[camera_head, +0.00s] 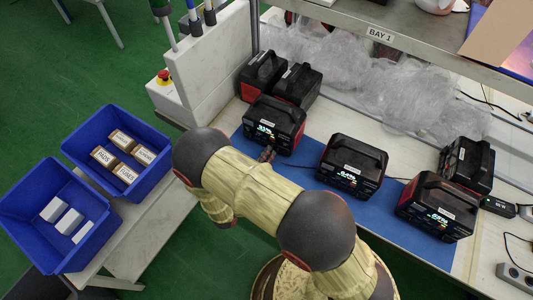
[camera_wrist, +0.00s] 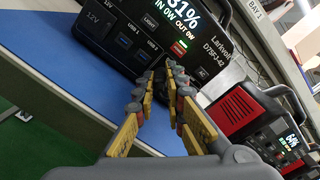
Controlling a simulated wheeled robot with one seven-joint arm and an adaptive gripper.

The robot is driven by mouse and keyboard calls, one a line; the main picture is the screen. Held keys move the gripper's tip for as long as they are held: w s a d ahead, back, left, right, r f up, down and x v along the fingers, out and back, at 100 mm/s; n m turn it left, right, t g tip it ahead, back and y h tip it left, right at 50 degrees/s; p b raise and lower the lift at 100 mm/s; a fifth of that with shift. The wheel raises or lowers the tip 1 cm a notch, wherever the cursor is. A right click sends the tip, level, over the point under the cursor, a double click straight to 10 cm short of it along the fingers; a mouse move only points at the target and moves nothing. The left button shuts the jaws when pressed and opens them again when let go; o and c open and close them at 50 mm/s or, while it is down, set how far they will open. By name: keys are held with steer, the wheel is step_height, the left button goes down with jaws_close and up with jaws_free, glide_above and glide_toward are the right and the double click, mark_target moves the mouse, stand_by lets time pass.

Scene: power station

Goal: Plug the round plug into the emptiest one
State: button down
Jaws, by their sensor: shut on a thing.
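Three black power stations with lit displays stand on a blue mat (camera_head: 312,182). The left one (camera_head: 283,110) fills the top of the wrist view (camera_wrist: 112,22), its display ending in "1%", the first digit cut off. The middle one (camera_head: 356,150) shows about 64% and also appears at the right of the wrist view (camera_wrist: 240,112). The right one (camera_head: 440,192) has a percentage too small to read surely. My gripper (camera_head: 267,154) is just in front of the left station's panel, fingertips (camera_wrist: 171,73) closed together around something small.
More black units stand behind, at left (camera_head: 263,73) and right (camera_head: 468,160). Crumpled clear plastic (camera_head: 400,95) lies along the back under a shelf marked BAY 1. Two blue bins (camera_head: 160,185) with small boxes stand at left. A power strip (camera_head: 515,277) is at lower right.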

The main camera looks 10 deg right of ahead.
steer(key=shift+w+d, duration=0.35)
stand_by(0.8)
steer(key=c, duration=1.8)
jaws_free()
steer(key=shift+o, duration=0.2)
steer(key=v, duration=1.2)
